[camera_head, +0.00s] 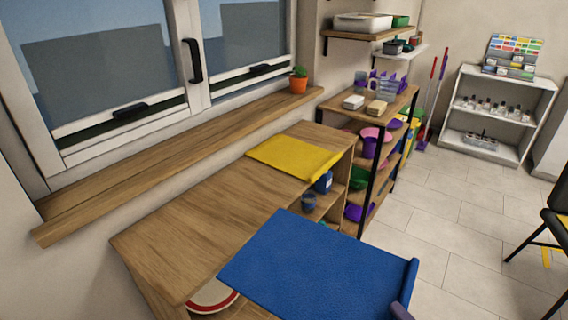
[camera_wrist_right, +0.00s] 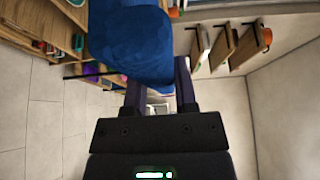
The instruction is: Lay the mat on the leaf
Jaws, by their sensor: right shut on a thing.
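A blue mat (camera_head: 318,268) is held out flat in the lower middle of the head view, its right edge turned up. My right gripper (camera_head: 401,311) is shut on that edge; only a bit of it shows. In the right wrist view the blue mat (camera_wrist_right: 130,40) hangs at the fingers of my right gripper (camera_wrist_right: 162,82). The wooden top (camera_head: 205,225), which seems to be the leaf, runs under the window to the left. The mat hides part of its front edge; I cannot tell whether they touch. My left gripper is not in view.
A yellow mat (camera_head: 295,157) lies on the far end of the wooden top. The near part is bare. Below are blue cups (camera_head: 309,202) and a red-rimmed plate (camera_head: 213,297). A shelf rack (camera_head: 365,115) stands beyond, a black chair (camera_head: 556,225) at right.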

